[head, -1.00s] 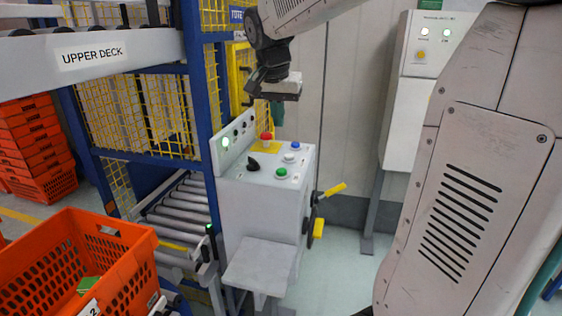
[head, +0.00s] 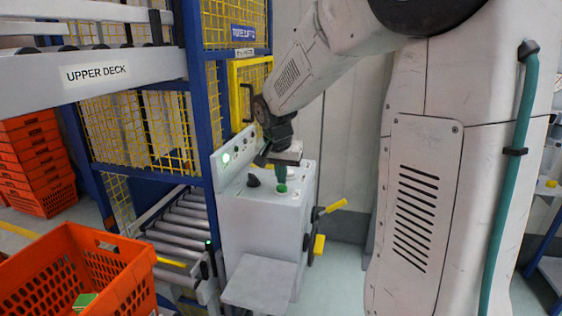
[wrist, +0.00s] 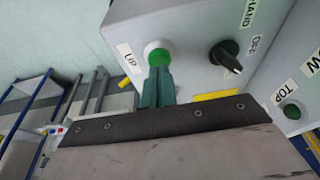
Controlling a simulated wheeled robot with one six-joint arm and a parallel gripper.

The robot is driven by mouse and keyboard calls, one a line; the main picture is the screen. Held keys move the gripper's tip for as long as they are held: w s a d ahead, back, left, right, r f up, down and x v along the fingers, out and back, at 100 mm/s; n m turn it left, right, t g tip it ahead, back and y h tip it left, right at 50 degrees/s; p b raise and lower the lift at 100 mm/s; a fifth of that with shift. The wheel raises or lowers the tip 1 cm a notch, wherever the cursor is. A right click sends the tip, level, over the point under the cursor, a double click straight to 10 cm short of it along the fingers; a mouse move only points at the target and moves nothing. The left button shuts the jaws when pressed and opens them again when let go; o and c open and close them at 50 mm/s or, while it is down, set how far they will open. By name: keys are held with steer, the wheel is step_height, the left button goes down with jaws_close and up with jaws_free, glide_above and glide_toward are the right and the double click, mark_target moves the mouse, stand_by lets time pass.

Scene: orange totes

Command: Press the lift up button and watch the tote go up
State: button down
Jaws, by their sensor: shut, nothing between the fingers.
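The green up button (head: 281,188) is on top of the grey control box (head: 250,225). It also shows in the wrist view (wrist: 158,56) in a white ring, beside an "UP" label (wrist: 129,58). My gripper (head: 281,180) is shut and empty, its green fingers pointing down at the button. In the wrist view the fingertips (wrist: 159,70) overlap the button's near edge; I cannot tell whether they touch it. An orange tote (head: 130,290) with a green item inside stands at the lower left, beside the lift's rollers (head: 180,225).
A black selector knob (wrist: 226,56) sits beside the button. The lift has blue posts (head: 208,130) and yellow mesh (head: 130,130). A yellow-handled lever (head: 335,206) is on the box's right side. Stacked orange totes (head: 38,165) stand far left. My gripper hides the other top buttons.

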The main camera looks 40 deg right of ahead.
steer(key=shift+f, duration=0.45)
steer(key=shift+f, duration=0.1)
